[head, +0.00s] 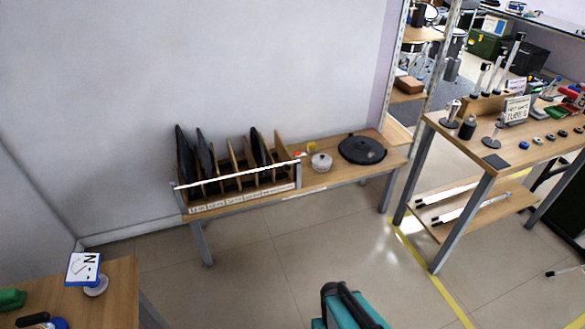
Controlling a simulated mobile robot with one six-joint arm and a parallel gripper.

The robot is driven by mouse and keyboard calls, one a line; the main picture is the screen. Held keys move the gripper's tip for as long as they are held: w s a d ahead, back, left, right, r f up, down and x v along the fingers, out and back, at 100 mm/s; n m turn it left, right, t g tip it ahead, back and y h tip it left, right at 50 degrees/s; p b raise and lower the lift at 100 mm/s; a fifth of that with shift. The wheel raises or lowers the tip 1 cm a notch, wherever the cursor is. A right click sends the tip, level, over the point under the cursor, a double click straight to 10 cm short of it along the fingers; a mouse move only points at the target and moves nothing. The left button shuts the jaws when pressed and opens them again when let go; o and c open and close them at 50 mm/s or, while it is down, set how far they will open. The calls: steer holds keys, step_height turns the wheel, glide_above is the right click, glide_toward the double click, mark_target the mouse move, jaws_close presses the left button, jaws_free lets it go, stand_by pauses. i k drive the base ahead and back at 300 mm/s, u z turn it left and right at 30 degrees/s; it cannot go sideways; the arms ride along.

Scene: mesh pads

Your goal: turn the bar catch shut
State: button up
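A wooden rack with upright dividers stands on a low bench against the wall in the head view. Dark round pads (206,155) stand in some of its slots. A thin white bar (240,174) runs across the rack's front, above a strip of labels (243,199). A small red piece (298,154) shows near the bar's right end. It is too small to tell whether it is the catch or how it is turned. My gripper is not in view.
The low bench (324,178) also holds a white lidded pot (321,162), a small yellow item (311,147) and a black disc (362,149). A taller table (480,156) stands right, another table (105,296) lower left. The floor (270,265) before the bench is clear.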

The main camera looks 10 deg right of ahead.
mark_target(297, 154)
steer(key=u, duration=0.3)
steer(key=i, duration=1.45)
steer(key=u, duration=1)
steer(key=k, duration=0.35)
steer(key=u, duration=0.25)
